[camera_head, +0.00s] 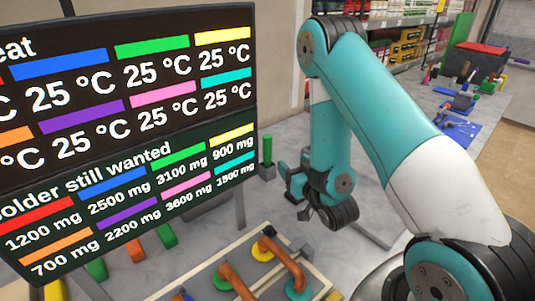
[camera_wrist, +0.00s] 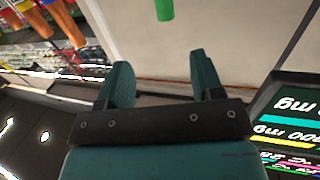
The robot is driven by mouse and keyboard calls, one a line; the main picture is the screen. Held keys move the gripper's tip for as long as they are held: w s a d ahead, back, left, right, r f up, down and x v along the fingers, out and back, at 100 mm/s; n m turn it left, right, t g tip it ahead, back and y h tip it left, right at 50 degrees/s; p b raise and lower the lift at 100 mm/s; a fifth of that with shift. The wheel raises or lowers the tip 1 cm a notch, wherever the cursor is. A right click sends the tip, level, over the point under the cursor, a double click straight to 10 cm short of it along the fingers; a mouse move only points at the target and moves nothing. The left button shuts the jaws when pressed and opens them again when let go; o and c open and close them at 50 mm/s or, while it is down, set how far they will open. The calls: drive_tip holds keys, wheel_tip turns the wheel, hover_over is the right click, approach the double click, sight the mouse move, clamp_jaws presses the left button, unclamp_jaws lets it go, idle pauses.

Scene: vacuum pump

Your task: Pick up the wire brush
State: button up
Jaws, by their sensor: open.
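I cannot pick out the wire brush for certain in either view. My gripper (camera_head: 292,176) is raised over the grey table, left of my forearm in the head view. In the wrist view my gripper (camera_wrist: 160,76) shows two teal fingers spread apart, with nothing between them. An upright green handle-like piece (camera_head: 267,149) stands in a small grey block (camera_head: 266,172) just left of my gripper. A green piece (camera_wrist: 164,9) also shows at the top of the wrist view, beyond the fingers and apart from them.
A large dark display (camera_head: 125,125) fills the left. Orange pipes (camera_head: 236,281) and colored rings stand on a pale-framed fixture in front. A blue mat (camera_head: 456,131) with small tools, partly too small to tell, lies far right near a red-topped box (camera_head: 477,62). Stocked shelves stand behind.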

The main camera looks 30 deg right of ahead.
drive_tip(key=b, duration=0.3)
approach(267, 136)
drive_tip(key=shift+t, duration=0.3)
drive_tip(key=w, duration=0.3)
drive_tip(key=w+d, duration=0.1)
drive_tip(key=w, duration=0.1)
drive_tip(key=shift+w+f, duration=0.35)
drive_tip(key=shift+f, duration=0.05)
drive_tip(key=shift+w+f+p, duration=0.1)
drive_tip(key=shift+w+p, duration=0.2)
drive_tip(key=shift+w, duration=0.2)
drive_tip(key=w+p, duration=0.3)
drive_tip(key=shift+w+a+r, duration=0.15)
drive_tip(key=shift+r, duration=0.15)
drive_tip(key=w+p, duration=0.1)
drive_tip(key=p, duration=0.1)
drive_tip(key=shift+w+f+p, duration=0.1)
drive_tip(key=shift+p, duration=0.2)
drive_tip(key=shift+w+f+p, duration=0.25)
drive_tip(key=shift+w+p, duration=0.1)
